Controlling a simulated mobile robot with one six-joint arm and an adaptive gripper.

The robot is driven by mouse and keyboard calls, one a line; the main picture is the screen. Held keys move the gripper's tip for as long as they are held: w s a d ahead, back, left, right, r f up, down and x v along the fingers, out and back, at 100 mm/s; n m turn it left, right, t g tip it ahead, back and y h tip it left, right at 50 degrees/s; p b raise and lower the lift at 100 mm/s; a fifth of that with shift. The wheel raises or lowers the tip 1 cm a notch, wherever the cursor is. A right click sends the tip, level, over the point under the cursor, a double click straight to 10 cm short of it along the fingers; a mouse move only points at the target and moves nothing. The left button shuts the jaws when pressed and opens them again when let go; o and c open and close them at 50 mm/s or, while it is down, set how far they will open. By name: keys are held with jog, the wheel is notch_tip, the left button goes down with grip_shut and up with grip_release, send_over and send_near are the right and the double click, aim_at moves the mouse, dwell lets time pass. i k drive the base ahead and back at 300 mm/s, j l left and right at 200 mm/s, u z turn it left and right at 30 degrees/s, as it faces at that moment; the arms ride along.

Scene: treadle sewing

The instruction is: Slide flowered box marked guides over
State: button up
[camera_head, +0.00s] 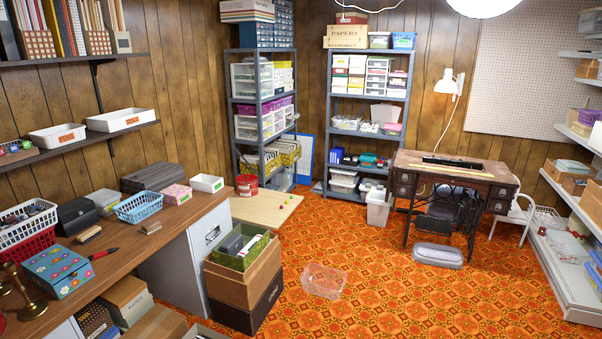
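No marking that reads "guides" can be made out on any box. Several boxes have a flowered pattern. A blue box with large flowers (58,271) sits on the wooden desk at the lower left. A pink patterned box (177,194) stands farther back on the same desk. Green-yellow flowered boxes (287,152) stand on a lower shelf of the back left rack. An open green flowered box (258,248) holding grey things sits on stacked cartons by the desk. Which one the task names I cannot tell. My gripper is not in view.
The wooden desk (150,246) also holds a blue basket (139,207), a red basket (27,234), brass candlesticks (22,290) and a red pen (103,254). A clear tray (324,281) and a lidded clear bin (438,256) lie on the orange carpet. The mid floor is otherwise open.

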aim_at(291, 150)
jog(key=i+j, duration=0.15)
jog(key=i, duration=0.25)
jog(key=i+j+u, duration=0.15)
jog(key=i, duration=0.3)
jog(key=i+l, duration=0.1)
jog(key=i, duration=0.6)
jog(key=i+l+u, duration=0.1)
jog(key=i, duration=0.55)
jog(key=i+l, duration=0.15)
jog(key=i, duration=0.55)
jog(key=i+u, duration=0.45)
jog(key=i, duration=0.75)
jog(key=i+j+z, duration=0.3)
jog(key=k+l, duration=0.05)
jog(key=l, duration=0.05)
